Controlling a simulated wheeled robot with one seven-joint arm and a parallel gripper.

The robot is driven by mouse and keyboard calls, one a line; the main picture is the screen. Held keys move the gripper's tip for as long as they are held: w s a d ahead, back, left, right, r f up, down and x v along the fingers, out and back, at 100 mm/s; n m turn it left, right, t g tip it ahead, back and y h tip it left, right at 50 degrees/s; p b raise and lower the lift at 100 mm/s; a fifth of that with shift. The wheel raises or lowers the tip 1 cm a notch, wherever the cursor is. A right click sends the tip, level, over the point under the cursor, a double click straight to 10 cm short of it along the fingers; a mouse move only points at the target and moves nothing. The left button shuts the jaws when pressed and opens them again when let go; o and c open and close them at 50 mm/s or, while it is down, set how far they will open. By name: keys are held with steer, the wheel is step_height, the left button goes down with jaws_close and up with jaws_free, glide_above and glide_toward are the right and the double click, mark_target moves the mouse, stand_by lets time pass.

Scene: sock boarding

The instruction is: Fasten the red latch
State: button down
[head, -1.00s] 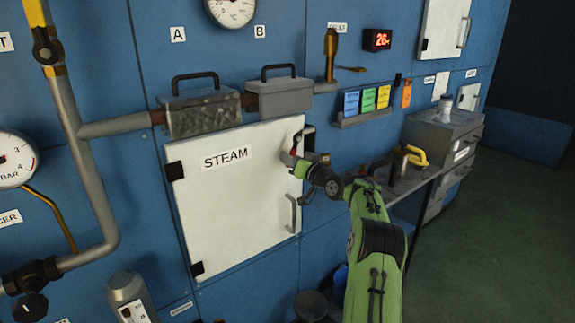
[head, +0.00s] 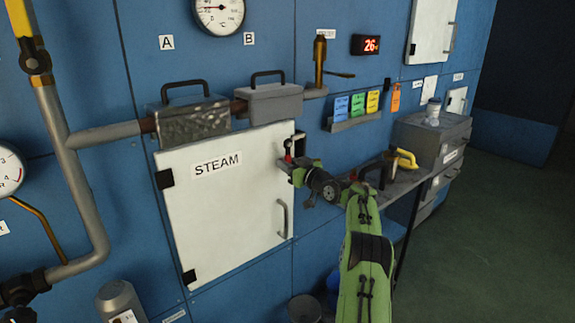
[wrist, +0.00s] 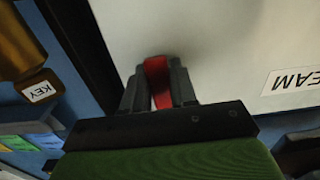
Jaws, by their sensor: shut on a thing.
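The white STEAM door (head: 225,225) lies flat against the blue wall panel and looks closed, with black hinges on its left and a grey handle on its right. The red latch (head: 288,158) is at the door's upper right edge, mostly hidden by my gripper (head: 287,164). In the wrist view the red latch (wrist: 156,78) stands between the two dark fingers of my gripper (wrist: 158,72), which are shut on it. The white door (wrist: 220,50) fills the background there. How far the latch is turned cannot be told.
Two grey boxes with black handles, one dented (head: 190,118) and one smooth (head: 270,103), sit above the door. A card rack (head: 355,121) and a brass lever valve (head: 320,62) are to the right. A workbench with a yellow-handled tool (head: 405,159) stands beside my arm.

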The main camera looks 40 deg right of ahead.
steer(key=c, duration=1)
jaws_free()
steer(key=s, duration=0.5)
steer(key=s+b, duration=0.1)
steer(key=s, duration=0.9)
steer(key=shift+s+d, duration=0.25)
steer(key=shift+s, duration=0.15)
